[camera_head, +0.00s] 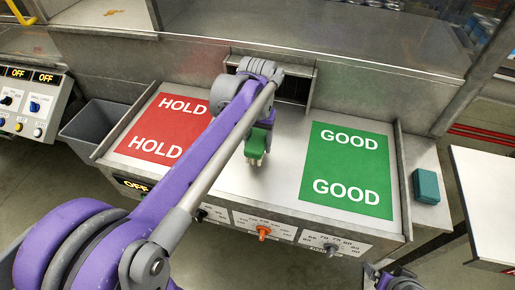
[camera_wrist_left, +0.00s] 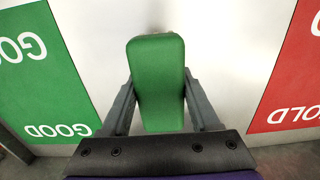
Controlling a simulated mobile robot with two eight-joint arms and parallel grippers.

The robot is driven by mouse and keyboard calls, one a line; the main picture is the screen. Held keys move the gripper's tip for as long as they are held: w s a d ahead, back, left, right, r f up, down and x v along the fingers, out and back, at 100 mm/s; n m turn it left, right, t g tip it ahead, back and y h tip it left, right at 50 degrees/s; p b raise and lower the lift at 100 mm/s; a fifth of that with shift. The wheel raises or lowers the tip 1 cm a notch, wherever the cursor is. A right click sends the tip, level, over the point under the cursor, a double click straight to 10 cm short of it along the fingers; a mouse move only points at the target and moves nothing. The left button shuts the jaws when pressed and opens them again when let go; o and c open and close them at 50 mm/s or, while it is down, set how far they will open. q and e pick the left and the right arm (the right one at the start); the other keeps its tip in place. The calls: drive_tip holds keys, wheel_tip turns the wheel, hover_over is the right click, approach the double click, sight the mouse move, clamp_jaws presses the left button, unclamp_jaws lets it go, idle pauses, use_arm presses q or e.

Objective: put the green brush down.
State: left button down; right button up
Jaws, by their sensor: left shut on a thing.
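The green brush (camera_head: 257,143) is over the bare grey strip of bench between the red HOLD mat (camera_head: 166,124) and the green GOOD mat (camera_head: 347,170). Pale tips show below its green body in the head view. My left gripper (camera_wrist_left: 160,88) is shut on the green brush, with one finger on each side of it; its green top (camera_wrist_left: 157,62) faces the left wrist camera. I cannot tell whether the brush touches the bench. A purple and dark part of my right arm shows at the bottom right of the head view, and its jaws cannot be made out.
A grey bin (camera_head: 98,124) stands left of the bench. A teal block (camera_head: 426,186) lies on the ledge at right. A dark opening (camera_head: 293,88) is in the back wall behind my gripper. Knobs, one orange (camera_head: 263,232), line the front panel. Both mats are clear.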

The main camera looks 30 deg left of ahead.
sight(257, 137)
use_arm(q)
drive_tip(key=shift+f, duration=1.4)
drive_tip(key=shift+f, duration=0.2)
drive_tip(key=shift+c, duration=0.6)
unclamp_jaws()
drive_tip(key=shift+r, duration=0.15)
drive_tip(key=shift+r, duration=0.3)
wheel_tip(257, 137, up, 12)
drive_tip(key=shift+f+p, duration=0.25)
drive_tip(key=shift+p, duration=0.15)
